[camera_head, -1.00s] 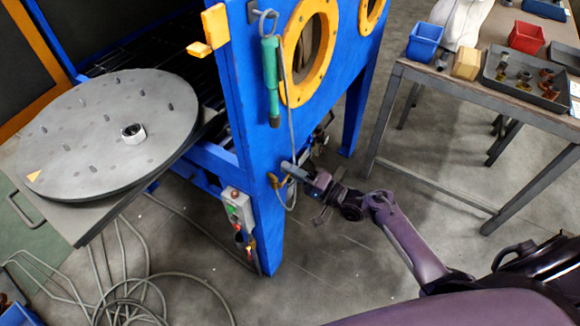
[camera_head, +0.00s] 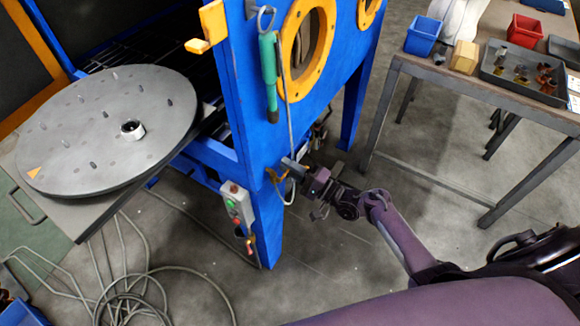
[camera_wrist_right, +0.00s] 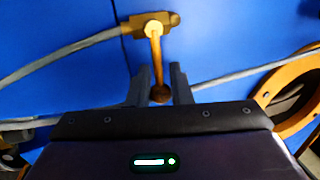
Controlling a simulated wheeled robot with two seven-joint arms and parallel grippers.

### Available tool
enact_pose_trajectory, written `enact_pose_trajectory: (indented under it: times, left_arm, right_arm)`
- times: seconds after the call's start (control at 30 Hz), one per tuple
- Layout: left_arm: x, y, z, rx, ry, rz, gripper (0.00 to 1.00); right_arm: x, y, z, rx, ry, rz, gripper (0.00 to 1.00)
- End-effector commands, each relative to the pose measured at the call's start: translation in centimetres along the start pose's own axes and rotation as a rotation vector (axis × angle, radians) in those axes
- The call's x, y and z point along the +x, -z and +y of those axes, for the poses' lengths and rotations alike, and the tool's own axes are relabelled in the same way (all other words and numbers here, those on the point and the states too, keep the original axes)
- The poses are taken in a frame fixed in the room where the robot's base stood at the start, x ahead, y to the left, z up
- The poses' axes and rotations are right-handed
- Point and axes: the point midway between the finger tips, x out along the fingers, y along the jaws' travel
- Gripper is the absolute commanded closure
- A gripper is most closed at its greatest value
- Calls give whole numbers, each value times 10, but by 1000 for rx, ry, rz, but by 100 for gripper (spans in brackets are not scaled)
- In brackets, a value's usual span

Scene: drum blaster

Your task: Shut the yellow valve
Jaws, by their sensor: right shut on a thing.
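The yellow valve (camera_head: 274,177) sits on the blue cabinet's side, low on the front leg panel, with a hose through it. In the right wrist view its brass-yellow body (camera_wrist_right: 155,24) is at the top, and its lever (camera_wrist_right: 156,55) points down toward my gripper. My right gripper (camera_head: 290,166) is at the valve in the head view. In the wrist view its two dark fingers (camera_wrist_right: 161,88) stand on either side of the lever's dark round end, shut on it. My left gripper is not in view.
A grey control box (camera_head: 237,206) with buttons hangs left of the valve. A green-handled tool (camera_head: 268,75) hangs above. A round grey turntable (camera_head: 75,125) stands at left. Cables (camera_head: 120,285) lie on the floor. A workbench (camera_head: 480,85) with bins is at right.

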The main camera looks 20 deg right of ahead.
Motion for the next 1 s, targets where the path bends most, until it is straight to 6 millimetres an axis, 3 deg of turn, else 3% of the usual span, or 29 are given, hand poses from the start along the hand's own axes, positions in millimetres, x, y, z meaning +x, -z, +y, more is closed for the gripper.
enact_pose_trajectory:
  times: [0.03,0.07,0.2,0.53,1.0]
  left_arm:
    - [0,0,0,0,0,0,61]
    - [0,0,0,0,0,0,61]
    - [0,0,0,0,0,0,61]
    - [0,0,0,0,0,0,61]
    - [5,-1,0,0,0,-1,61]
  right_arm:
    - [-1,-1,2,3,-5,1,100]
    - [-1,0,2,2,-5,1,77]
    - [-1,0,2,1,-4,1,62]
    - [-6,0,2,0,-4,1,62]
    - [-74,0,2,0,-5,0,62]
